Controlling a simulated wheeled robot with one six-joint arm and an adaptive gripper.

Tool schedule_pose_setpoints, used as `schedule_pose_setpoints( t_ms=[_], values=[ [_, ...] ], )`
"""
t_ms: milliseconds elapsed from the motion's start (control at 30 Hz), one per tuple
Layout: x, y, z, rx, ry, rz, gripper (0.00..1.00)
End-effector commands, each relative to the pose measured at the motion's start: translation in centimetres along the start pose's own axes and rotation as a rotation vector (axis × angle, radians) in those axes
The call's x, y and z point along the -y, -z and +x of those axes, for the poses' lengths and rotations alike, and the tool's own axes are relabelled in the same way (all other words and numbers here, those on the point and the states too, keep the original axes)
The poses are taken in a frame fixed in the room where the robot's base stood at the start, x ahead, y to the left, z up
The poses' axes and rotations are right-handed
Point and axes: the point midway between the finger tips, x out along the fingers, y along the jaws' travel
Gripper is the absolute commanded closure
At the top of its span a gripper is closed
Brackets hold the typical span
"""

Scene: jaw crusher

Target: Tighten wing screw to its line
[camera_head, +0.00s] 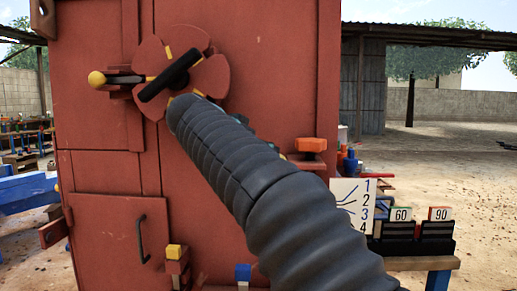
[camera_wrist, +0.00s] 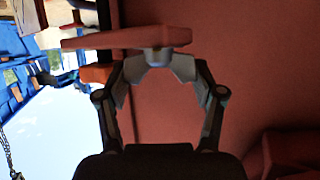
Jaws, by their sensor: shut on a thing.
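In the wrist view my gripper (camera_wrist: 158,76) has its two grey fingertips closed in around the short grey neck of a reddish flat bar (camera_wrist: 100,40), which looks like the wing screw. The bar lies across, just beyond the fingertips, close to the red machine panel. I cannot make out a line on it. In the head view my dark ribbed arm hides the gripper and most of what it holds. The red crusher housing (camera_head: 240,60) fills the left and middle of that view.
A red lobed wheel (camera_head: 212,75) with a black bar and a yellow-knobbed lever (camera_head: 97,79) sit above left. An orange block (camera_head: 311,145) juts out right of my arm. A numbered card (camera_head: 345,195) and blocks marked 60 and 90 (camera_head: 439,214) stand at right.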

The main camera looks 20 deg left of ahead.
Motion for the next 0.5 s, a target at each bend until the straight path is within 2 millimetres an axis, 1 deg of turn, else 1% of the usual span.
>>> schedule_pose_setpoints(
  t_ms=[200,233,267,300,333,500],
  values=[
    [0.07,-0.23,0.07,0.004,-0.001,-0.002,0.67],
    [0.07,-0.23,0.07,0.004,-0.001,-0.002,0.27],
    [0.06,-0.23,0.08,0.004,-0.001,-0.002,0.20],
    [0.06,-0.22,0.08,0.004,-0.001,-0.002,0.10],
    [0.05,-0.20,0.08,0.003,0.000,-0.002,0.06],
    [0.01,-0.12,0.07,0.002,0.000,-0.002,0.06]
  ],
)
